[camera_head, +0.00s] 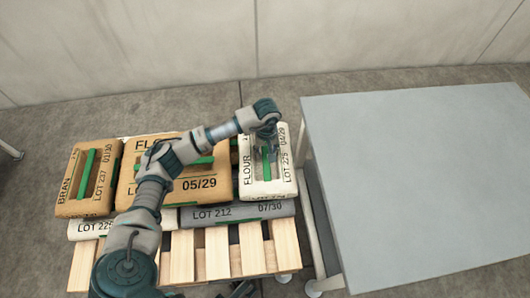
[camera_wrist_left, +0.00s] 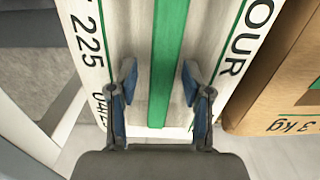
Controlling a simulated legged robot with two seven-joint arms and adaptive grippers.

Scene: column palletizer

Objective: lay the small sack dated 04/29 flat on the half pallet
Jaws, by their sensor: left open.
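The small white flour sack (camera_head: 255,188) reads LOT 225 and 04/29 and has a green strip. It lies flat at the right end of the top layer of a stack on a wooden pallet (camera_head: 217,252). My left gripper (camera_head: 268,148) is over this sack. In the left wrist view the open fingers (camera_wrist_left: 158,78) straddle the green strip (camera_wrist_left: 170,45), with space on both sides. The sack's white face (camera_wrist_left: 110,40) fills the middle of that view. I cannot tell whether this pallet is the half pallet. I do not make out my right gripper.
A brown 05/29 flour sack (camera_head: 205,198) lies left of the white one, then a brown bran sack (camera_head: 72,205). A grey LOT 212 sack (camera_head: 240,211) and a white sack (camera_head: 85,231) lie below. A bare grey table (camera_head: 420,180) stands at right. Front slats are bare.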

